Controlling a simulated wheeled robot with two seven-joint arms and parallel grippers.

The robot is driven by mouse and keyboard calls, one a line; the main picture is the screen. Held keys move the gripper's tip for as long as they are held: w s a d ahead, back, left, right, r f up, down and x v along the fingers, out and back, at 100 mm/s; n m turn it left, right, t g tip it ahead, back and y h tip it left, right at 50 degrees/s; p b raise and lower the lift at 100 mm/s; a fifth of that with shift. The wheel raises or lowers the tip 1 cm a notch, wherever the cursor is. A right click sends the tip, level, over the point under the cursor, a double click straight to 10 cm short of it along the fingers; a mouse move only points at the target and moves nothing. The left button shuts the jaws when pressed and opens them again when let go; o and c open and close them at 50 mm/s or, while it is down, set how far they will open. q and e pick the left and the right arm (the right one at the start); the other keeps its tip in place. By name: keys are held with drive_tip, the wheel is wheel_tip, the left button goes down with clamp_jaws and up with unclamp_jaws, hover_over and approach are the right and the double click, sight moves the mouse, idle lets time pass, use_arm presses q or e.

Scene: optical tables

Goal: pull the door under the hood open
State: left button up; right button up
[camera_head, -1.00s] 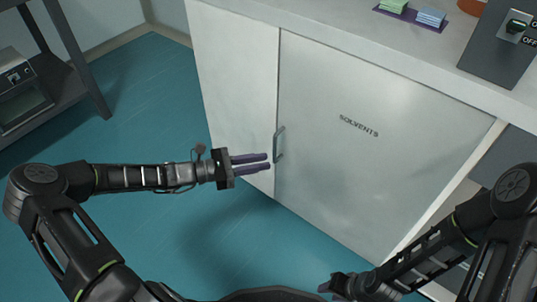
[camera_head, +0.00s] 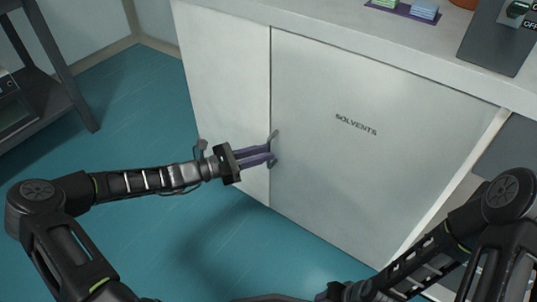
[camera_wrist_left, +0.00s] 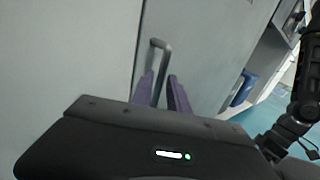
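The white door marked SOLVENTS (camera_head: 390,165) is shut, flush with the cabinet front under the worktop. Its small grey upright handle (camera_head: 274,137) is at the door's left edge. My left gripper (camera_head: 269,154) is at the handle, its two purple fingers pointing at it and hiding its middle part. In the left wrist view the fingers (camera_wrist_left: 162,92) stand apart, one on each side of the handle (camera_wrist_left: 164,60), with a visible gap. My right gripper (camera_head: 338,292) is low at the bottom edge, mostly cut off; its fingers cannot be made out.
A plain white panel (camera_head: 222,95) lies left of the door. The worktop (camera_head: 350,32) above carries a purple tray (camera_head: 402,10) and a dark switch box (camera_head: 497,42). A dark shelf rack (camera_head: 50,92) stands at the far left. The teal floor (camera_head: 145,95) is clear before the cabinet.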

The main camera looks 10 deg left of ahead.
use_arm(q)
drive_tip(key=shift+x, duration=0.95)
drive_tip(key=shift+c, duration=0.3)
clamp_jaws()
idle(0.4)
